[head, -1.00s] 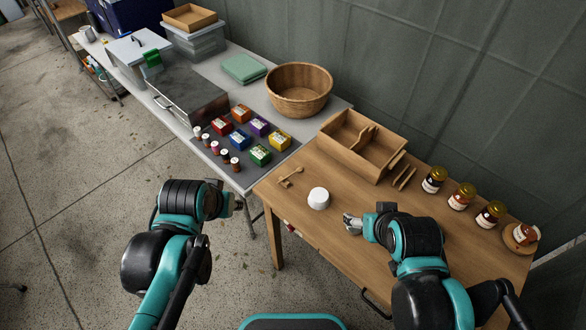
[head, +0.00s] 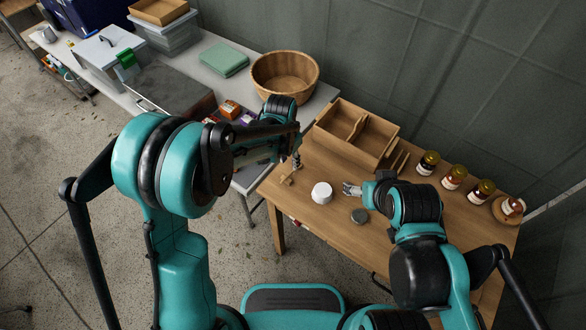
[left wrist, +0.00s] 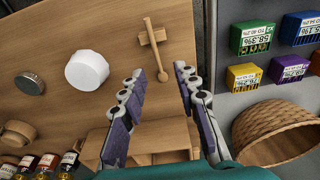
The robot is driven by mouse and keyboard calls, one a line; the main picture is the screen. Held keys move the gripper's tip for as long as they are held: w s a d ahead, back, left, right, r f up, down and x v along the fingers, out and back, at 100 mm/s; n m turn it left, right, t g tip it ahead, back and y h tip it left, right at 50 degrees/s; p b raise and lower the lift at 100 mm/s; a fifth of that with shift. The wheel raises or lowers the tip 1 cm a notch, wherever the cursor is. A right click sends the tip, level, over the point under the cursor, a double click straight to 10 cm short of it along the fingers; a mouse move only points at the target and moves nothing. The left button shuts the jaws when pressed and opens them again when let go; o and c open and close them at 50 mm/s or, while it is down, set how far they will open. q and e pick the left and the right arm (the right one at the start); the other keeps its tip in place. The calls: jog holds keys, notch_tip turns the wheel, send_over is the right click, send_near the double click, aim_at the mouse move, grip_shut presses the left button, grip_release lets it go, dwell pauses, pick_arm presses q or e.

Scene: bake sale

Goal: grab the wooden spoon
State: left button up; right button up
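The wooden spoon (left wrist: 155,56) lies across a small wooden block (left wrist: 152,37) on the table. Its round end is between my left fingertips in the left wrist view. In the head view only a small part of the spoon and block (head: 287,180) shows, beside my left gripper (head: 297,162). In the left wrist view the left gripper (left wrist: 157,76) has its fingers spread, with nothing held; its exact height above the table is unclear. My right gripper (head: 350,188) is low over the table beside a white round container (head: 321,193); its finger gap is too small to read.
A dark round lid (head: 360,215) lies near the white container. A divided wooden box (head: 340,119) stands behind, with several jars (head: 453,177) to the right. A wicker basket (head: 284,75) and colored boxes (left wrist: 245,76) are on the neighboring table.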

aim_at(291, 172)
pick_arm(q)
jog(key=f+b, duration=0.1)
jog(key=f, duration=0.1)
jog(key=f+b, duration=0.1)
jog(key=f, duration=0.1)
jog(key=f+b, duration=0.1)
jog(key=f, duration=0.1)
jog(key=shift+w+d+f, duration=0.15)
jog(key=shift+d+f, duration=0.15)
jog(key=shift+d, duration=0.05)
jog(key=shift+r, duration=0.1)
jog(key=shift+f, duration=0.25)
grip_shut()
